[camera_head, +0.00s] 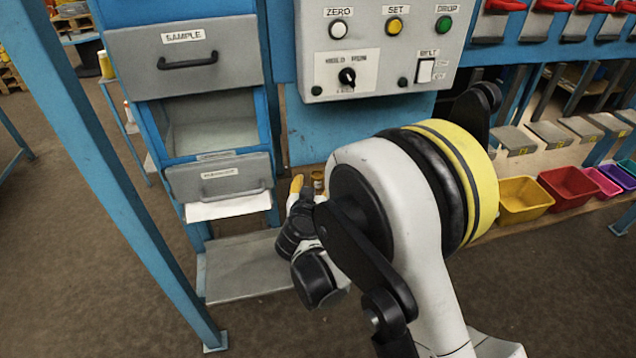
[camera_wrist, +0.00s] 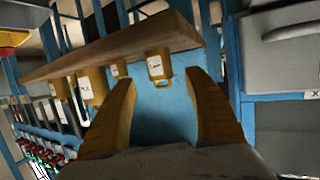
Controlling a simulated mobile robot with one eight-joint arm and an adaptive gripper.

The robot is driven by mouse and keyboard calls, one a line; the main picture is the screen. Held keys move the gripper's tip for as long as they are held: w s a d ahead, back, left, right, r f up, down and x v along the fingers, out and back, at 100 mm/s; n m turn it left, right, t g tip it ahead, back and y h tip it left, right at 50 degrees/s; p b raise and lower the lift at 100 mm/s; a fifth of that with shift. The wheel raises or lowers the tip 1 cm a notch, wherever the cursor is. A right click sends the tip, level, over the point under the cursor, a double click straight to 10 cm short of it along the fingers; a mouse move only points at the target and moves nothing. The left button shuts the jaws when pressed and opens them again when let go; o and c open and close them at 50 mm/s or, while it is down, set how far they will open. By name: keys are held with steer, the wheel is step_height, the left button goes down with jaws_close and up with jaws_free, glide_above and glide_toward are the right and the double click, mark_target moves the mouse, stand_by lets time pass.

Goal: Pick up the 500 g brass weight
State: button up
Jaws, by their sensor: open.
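Several brass weights with white labels stand on a wooden shelf, shown upside down in the wrist view. One labelled weight (camera_wrist: 159,66) appears between my gripper's fingertips (camera_wrist: 160,77), with space on both sides. A smaller weight (camera_wrist: 119,69) and a larger weight (camera_wrist: 93,86) are to its left. The labels are too small to read, so I cannot tell which is 500 g. My gripper is open and empty. In the head view, a yellow finger (camera_head: 297,185) shows beside a brass weight (camera_head: 318,181); my arm hides the others.
The wooden shelf (camera_wrist: 105,47) lies close to the fingers. In the head view, a drawer cabinet (camera_head: 185,62) stands left of my gripper, and a control panel (camera_head: 375,45) is above. A blue post (camera_head: 95,165) is at left. Coloured bins, including a yellow bin (camera_head: 524,198), line the right.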

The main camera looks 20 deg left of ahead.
steer(key=b+x, duration=0.1)
steer(key=x, duration=0.3)
steer(key=shift+w+f+b, duration=0.15)
steer(key=shift+b, duration=0.2)
jaws_close()
steer(key=shift+a, duration=0.1)
steer(key=shift+r, duration=0.25)
